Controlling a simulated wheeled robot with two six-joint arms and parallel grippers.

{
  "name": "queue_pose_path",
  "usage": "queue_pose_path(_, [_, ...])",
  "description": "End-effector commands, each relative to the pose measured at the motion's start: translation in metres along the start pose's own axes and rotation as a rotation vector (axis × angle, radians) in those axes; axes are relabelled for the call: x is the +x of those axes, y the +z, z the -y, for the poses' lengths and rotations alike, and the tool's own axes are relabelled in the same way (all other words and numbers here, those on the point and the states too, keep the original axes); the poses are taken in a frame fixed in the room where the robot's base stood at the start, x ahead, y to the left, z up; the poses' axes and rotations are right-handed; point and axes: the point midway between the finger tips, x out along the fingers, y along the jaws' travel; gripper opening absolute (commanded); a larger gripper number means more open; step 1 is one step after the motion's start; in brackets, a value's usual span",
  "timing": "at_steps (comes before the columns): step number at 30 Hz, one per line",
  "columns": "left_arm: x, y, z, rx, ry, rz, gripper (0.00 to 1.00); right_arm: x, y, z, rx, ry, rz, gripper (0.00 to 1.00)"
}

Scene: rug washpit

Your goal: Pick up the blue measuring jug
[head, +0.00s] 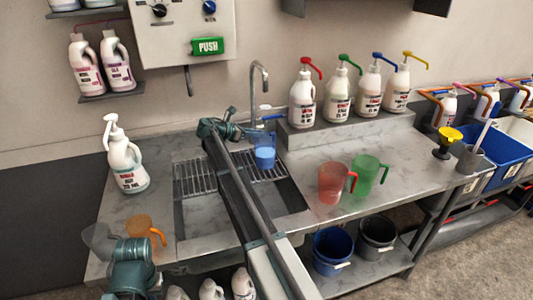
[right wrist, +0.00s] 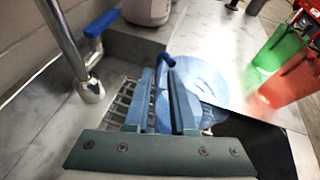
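The blue measuring jug (head: 265,157) is at the back of the sink, near the tap, over the wire rack. In the right wrist view the jug (right wrist: 205,82) is just beyond my right gripper (right wrist: 161,72). The two fingers are close together, with the jug's blue handle between them, and they look closed on it. Whether the jug rests on the rack is hard to tell. In the head view my right gripper (head: 250,135) is above and beside the jug. My left gripper (head: 130,262) is at the lower left, its fingers hidden, near an orange jug (head: 140,228) and a clear grey jug (head: 98,240).
The tap (head: 258,80) stands close behind my right gripper. A red jug (head: 331,183) and a green jug (head: 365,172) stand on the right counter. Several pump bottles (head: 337,98) line the back ledge.

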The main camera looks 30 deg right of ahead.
Motion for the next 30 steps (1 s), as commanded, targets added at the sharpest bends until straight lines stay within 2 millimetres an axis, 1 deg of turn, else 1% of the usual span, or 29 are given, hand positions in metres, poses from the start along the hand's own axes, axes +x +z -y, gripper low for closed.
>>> queue_pose_path(1, [0.0, 0.0, 0.0, 0.0, 0.0, 0.0, 0.0, -0.0001, -0.0003, -0.0002, 0.0, 0.001, -0.001, 0.12])
queue_pose_path(3, [0.0, 0.0, 0.0, 0.0, 0.0, 0.0, 0.0, -0.0002, -0.0003, -0.0003, 0.0, 0.001, -0.001, 0.0])
queue_pose_path(30, [0.0004, 0.0, 0.0, 0.0, 0.0, 0.0, 0.0, -0.0004, -0.0017, -0.0005, 0.001, 0.001, -0.005, 0.0])
